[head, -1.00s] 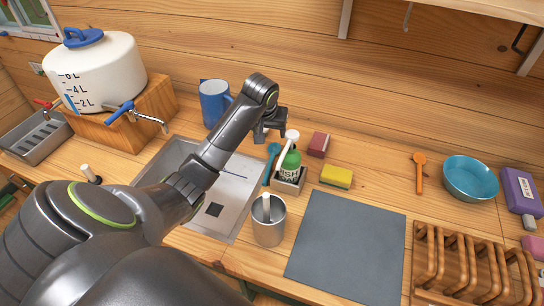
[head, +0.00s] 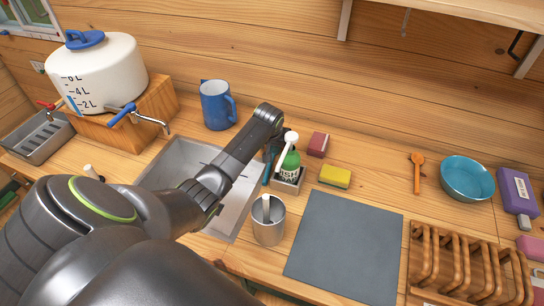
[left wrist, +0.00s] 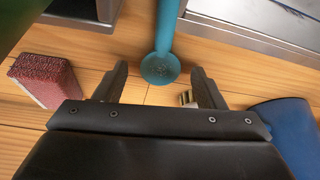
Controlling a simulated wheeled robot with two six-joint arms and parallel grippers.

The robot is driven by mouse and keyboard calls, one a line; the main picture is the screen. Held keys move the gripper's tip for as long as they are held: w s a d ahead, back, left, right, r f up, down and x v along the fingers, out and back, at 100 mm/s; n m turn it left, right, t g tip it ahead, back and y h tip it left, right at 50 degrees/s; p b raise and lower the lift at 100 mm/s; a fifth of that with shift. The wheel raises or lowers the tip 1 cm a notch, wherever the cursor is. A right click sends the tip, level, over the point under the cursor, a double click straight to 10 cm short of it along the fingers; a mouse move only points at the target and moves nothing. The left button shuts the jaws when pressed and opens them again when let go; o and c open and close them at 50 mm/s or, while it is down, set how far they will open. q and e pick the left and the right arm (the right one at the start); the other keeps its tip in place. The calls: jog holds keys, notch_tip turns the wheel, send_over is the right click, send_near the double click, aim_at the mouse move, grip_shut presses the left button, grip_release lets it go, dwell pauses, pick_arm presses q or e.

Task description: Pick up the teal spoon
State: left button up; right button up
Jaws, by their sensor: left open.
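The teal spoon (head: 266,177) lies on the wooden counter between the sink and the green soap bottle; the arm partly covers it in the head view. In the left wrist view the spoon (left wrist: 163,35) points its round end toward my gripper. My left gripper (left wrist: 160,86) is open, with its two fingers on either side of the spoon's round end and nothing held. In the head view the gripper (head: 273,148) is down over the far end of the spoon, its fingertips mostly hidden. My right gripper is not in view.
The green soap bottle (head: 289,161) stands close to the right of the gripper. A red block (head: 318,145), yellow sponge (head: 335,177), metal cup (head: 268,232) and blue mug (head: 216,105) are near. The sink (head: 230,215) is to the left.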

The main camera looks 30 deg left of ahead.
pick_arm(q)
jog(key=shift+c, duration=0.3)
jog(key=c, duration=1)
